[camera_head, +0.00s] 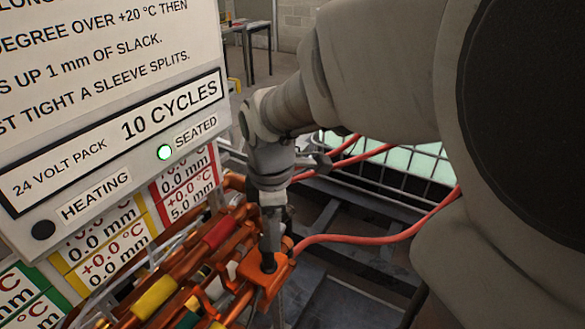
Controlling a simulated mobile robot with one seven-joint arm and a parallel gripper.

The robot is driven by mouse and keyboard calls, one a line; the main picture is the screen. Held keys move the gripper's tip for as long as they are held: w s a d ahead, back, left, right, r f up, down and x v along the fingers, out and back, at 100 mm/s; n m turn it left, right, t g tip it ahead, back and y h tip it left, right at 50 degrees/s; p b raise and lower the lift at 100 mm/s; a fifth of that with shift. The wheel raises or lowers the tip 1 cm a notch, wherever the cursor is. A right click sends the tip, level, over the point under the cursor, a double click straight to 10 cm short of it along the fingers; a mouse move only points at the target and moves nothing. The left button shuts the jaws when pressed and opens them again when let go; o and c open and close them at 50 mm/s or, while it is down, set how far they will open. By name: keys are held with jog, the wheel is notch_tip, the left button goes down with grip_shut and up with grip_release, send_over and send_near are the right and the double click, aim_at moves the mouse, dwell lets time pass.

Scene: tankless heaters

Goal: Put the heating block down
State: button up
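The heating block (277,277) is an orange block at the lower middle, beside a row of copper-orange pipes. A red cable runs to it from the right. My gripper (268,258) points down from my arm, and its narrow dark fingers meet the top of the block. It looks shut on the block, seen nearly edge-on, so the finger gap is hidden. The block's underside and its exact contact with the pipes are hard to make out.
A sign panel (108,141) fills the left, with a lit green lamp beside "SEATED" and a dark lamp by "HEATING". Copper pipes with red, yellow and green sleeves (153,297) lie below it. A wire basket (378,180) and dark frame bars stand behind. My arm covers the right.

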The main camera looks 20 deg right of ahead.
jog(key=s+r+m+t, duration=0.4)
jog(key=s+r+m, duration=0.4)
jog(key=m, duration=0.6)
jog(key=shift+s+a+r+m, duration=0.2)
jog(key=shift+s+r+m, duration=0.1)
jog(key=shift+s, duration=0.1)
